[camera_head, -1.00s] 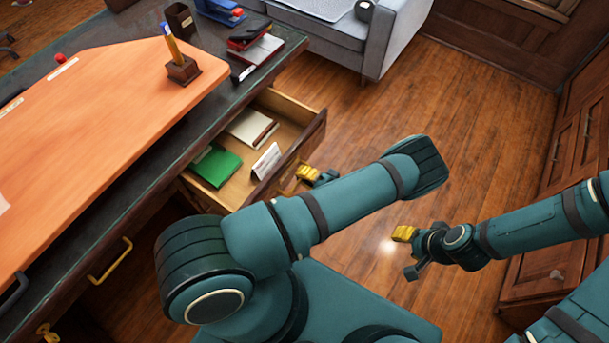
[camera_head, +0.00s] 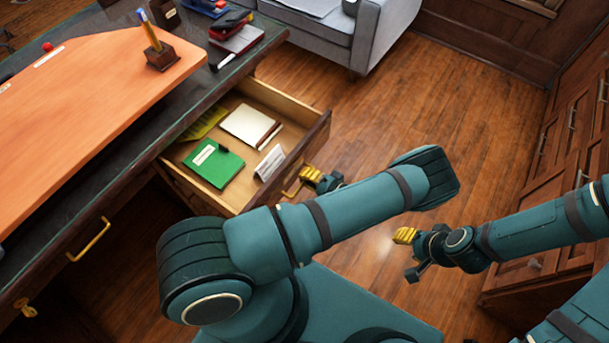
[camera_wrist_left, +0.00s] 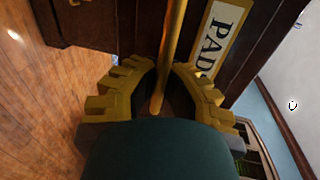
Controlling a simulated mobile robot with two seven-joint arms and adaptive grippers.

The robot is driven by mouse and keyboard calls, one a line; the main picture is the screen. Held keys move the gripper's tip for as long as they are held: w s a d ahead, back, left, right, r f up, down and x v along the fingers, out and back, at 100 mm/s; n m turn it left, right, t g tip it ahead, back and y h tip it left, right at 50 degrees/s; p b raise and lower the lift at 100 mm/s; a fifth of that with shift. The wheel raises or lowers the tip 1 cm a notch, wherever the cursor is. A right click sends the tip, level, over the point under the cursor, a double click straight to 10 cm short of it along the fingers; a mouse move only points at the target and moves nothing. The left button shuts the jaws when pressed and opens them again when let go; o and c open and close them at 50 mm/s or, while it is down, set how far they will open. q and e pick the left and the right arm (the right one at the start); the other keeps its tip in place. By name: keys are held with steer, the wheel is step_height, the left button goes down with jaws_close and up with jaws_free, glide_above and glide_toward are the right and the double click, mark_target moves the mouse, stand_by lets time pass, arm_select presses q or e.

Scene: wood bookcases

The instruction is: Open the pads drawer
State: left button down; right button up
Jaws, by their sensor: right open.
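The pads drawer (camera_head: 318,137) stands well out of the desk, with its inside in view. It holds a green pad (camera_head: 214,164), a white pad (camera_head: 249,124), a yellow pad (camera_head: 203,122) and a small white card (camera_head: 270,163). My left gripper (camera_head: 308,175) is at the drawer front, its yellow fingers on the handle (camera_head: 290,190). In the left wrist view the fingers (camera_wrist_left: 164,72) close in on both sides of the brass handle bar (camera_wrist_left: 173,35), beside a label reading "PAD" (camera_wrist_left: 219,38). My right gripper (camera_head: 404,240) is open and empty above the floor.
The desk top (camera_head: 95,70) carries a pen holder (camera_head: 162,56) and a stapler (camera_head: 230,24). Another drawer handle (camera_head: 90,241) is at the lower left. A grey sofa (camera_head: 345,40) stands behind; wooden cabinets (camera_head: 560,150) line the right. Floor between is clear.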

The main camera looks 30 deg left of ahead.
arm_select(q)
steer(key=shift+d+r, duration=0.15)
steer(key=shift+d, duration=0.2)
steer(key=c, duration=1)
jaws_free()
steer(key=shift+c, duration=0.2)
steer(key=v, duration=0.7)
steer(key=shift+d, duration=0.3)
steer(key=shift+a, duration=0.1)
